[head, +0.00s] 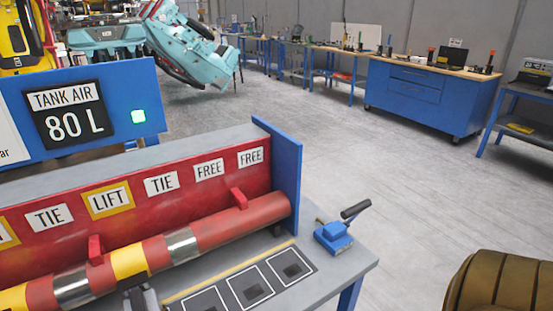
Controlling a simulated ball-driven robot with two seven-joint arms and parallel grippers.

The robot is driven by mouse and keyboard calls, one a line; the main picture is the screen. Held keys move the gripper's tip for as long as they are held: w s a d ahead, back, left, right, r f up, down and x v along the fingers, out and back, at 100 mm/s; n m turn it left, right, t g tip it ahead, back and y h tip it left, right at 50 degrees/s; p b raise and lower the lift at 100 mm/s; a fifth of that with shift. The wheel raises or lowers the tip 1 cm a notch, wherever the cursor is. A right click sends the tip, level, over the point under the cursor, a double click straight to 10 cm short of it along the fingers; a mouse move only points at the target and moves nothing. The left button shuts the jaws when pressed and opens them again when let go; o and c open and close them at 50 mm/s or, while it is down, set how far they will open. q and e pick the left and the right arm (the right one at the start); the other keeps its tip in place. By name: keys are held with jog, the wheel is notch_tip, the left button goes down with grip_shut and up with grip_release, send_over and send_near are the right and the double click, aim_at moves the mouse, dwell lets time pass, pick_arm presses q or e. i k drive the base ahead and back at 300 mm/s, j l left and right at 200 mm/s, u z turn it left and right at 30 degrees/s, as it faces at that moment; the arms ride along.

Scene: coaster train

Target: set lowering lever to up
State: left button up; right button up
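A small blue block with a lever (333,236) sits at the right end of the grey bench (350,262). I take it for the lowering lever, but I can read no label on it. Its black-gripped handle (355,209) slants up and to the right from the block. Nothing touches it. I can make out neither of my grippers. A small dark part (140,297) at the bottom edge is too cut off to identify.
A red, yellow and silver tube (235,222) lies along a red panel with TIE, LIFT and FREE labels. A blue end plate (281,175) stands left of the lever. Black pads (250,290) lie in front. A brown padded seat (500,282) is at right. Open floor lies beyond.

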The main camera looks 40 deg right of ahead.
aim_at(351, 213)
jog(key=z, duration=1.95)
jog(key=i+l+u, duration=0.25)
jog(key=l, duration=0.3)
jog(key=l+u, duration=0.15)
jog(key=l, duration=0.15)
jog(key=i, duration=0.05)
